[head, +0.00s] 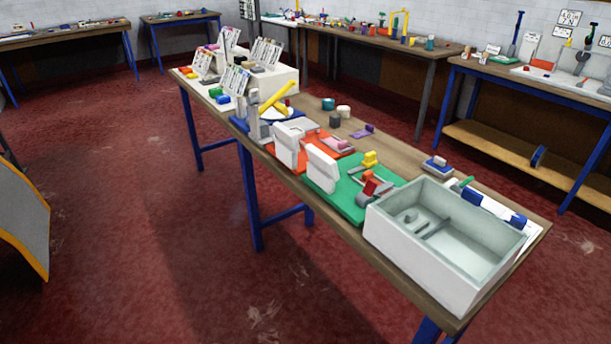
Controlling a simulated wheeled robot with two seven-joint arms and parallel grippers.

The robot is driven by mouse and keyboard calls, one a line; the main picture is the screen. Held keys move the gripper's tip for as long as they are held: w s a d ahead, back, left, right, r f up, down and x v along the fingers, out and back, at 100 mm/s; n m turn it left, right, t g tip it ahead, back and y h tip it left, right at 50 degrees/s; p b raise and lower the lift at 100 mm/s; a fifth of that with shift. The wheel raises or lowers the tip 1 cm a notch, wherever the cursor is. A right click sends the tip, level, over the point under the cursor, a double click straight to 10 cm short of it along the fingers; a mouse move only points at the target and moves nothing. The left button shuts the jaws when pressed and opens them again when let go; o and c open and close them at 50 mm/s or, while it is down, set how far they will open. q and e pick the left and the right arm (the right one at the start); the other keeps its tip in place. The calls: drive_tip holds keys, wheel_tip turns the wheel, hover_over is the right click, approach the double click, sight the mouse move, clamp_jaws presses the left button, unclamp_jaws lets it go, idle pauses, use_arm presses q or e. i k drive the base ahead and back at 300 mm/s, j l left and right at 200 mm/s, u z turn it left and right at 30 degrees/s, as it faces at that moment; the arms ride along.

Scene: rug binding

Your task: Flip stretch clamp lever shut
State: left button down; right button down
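I cannot tell for sure which piece is the stretch clamp. On the long middle table (385,248), a green board (348,203) carries a grey and red clamp-like piece (370,187) and a small yellow piece (370,159). Farther back, a yellow bar (277,96) sticks up at a slant over a blue base (240,124) beside a grey upright post (254,112). These parts are too small to tell a lever's exact position. Neither of my grippers is in view.
A white open bin (395,241) stands at the table's near end, beside the green board. An orange-red board (317,161) and white blocks (286,145) lie behind it. Other workbenches (70,33) line the walls.

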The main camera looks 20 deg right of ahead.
sight(369, 188)
drive_tip(key=u, duration=1.3)
drive_tip(key=k+l, duration=0.2)
drive_tip(key=l, duration=0.2)
drive_tip(key=k+l, duration=0.2)
drive_tip(key=l, duration=0.2)
drive_tip(key=k+l, duration=0.2)
drive_tip(key=l, duration=0.25)
drive_tip(key=k+l, duration=0.2)
drive_tip(key=l, duration=0.2)
drive_tip(key=k+l, duration=0.2)
drive_tip(key=l, duration=0.2)
drive_tip(key=k+l, duration=0.2)
drive_tip(key=l, duration=0.2)
drive_tip(key=k+l, duration=0.2)
drive_tip(key=l, duration=0.25)
drive_tip(key=k+l, duration=0.2)
drive_tip(key=l, duration=0.2)
